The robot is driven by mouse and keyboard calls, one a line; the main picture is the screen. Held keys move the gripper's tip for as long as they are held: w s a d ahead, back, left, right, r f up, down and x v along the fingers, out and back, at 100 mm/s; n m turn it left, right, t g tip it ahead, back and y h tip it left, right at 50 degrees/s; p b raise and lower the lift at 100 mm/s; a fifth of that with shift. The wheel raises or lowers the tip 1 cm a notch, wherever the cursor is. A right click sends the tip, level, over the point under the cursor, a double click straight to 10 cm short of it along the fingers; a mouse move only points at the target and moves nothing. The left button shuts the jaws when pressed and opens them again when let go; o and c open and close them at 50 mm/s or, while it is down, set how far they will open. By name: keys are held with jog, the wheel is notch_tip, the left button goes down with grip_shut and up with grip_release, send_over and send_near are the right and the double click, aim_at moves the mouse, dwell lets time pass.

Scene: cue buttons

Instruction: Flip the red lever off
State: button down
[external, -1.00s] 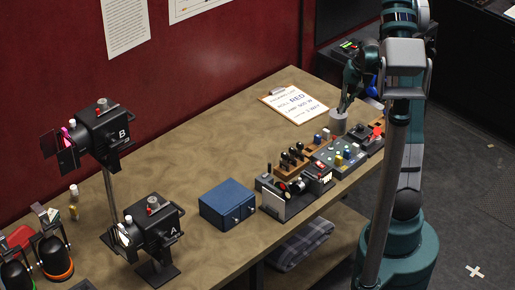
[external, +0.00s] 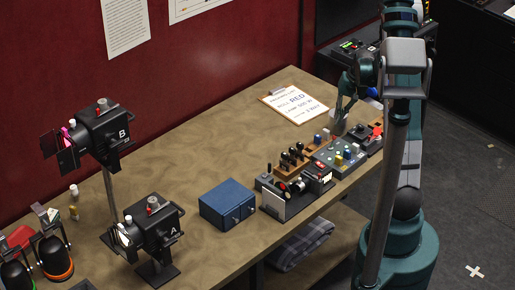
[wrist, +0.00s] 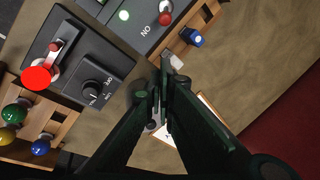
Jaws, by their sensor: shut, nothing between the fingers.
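A red lever with a round red knob (wrist: 37,78) and a metal arm is on a dark box (wrist: 75,60) at the left of the wrist view. The external view shows a red part (external: 376,131) on a dark box at the right end of the table. A smaller red-tipped switch (wrist: 165,18) is on another box at the top of the wrist view. My gripper (wrist: 163,92) is shut and empty, to the right of the red-knobbed lever and apart from it.
A black dial (wrist: 91,90) sits beside the lever. Coloured knobs (wrist: 14,113) are at lower left. A clipboard (external: 295,104) lies behind. Bare table (wrist: 235,70) shows at right in the wrist view.

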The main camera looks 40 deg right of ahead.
aim_at(333, 141)
jog(key=shift+x, duration=1.95)
jog(key=shift+s+a, duration=0.15)
jog(key=shift+a, duration=0.1)
jog(key=shift+s+a+r+p, duration=0.2)
jog(key=shift+s+a+r, duration=0.05)
jog(key=shift+s+a, duration=0.35)
jog(key=shift+s+a+r+p, duration=0.15)
jog(key=shift+s+a+r, duration=0.1)
jog(key=shift+s+a, duration=0.35)
jog(key=shift+s, duration=0.1)
jog(key=shift+a+r+h+b, duration=0.3)
jog(key=shift+a+h, duration=0.05)
jog(key=shift+h, duration=0.25)
jog(key=shift+a+r+h+b, duration=0.2)
jog(key=shift+a+h+b, duration=0.2)
jog(key=shift+h, duration=0.15)
jog(key=shift+a+r+h+b, duration=0.2)
jog(key=shift+a+h+b, duration=0.15)
jog(key=shift+h, duration=0.2)
jog(key=shift+a+r+n+h+b, duration=0.25)
jog(key=shift+a+h+b, duration=0.5)
jog(key=shift+h, duration=0.25)
jog(key=shift+a+r+n+h+b, duration=0.25)
jog(key=shift+a+h+b, duration=0.5)
jog(key=shift+h, duration=0.25)
jog(key=shift+d, duration=0.15)
jog(key=shift+r, duration=0.2)
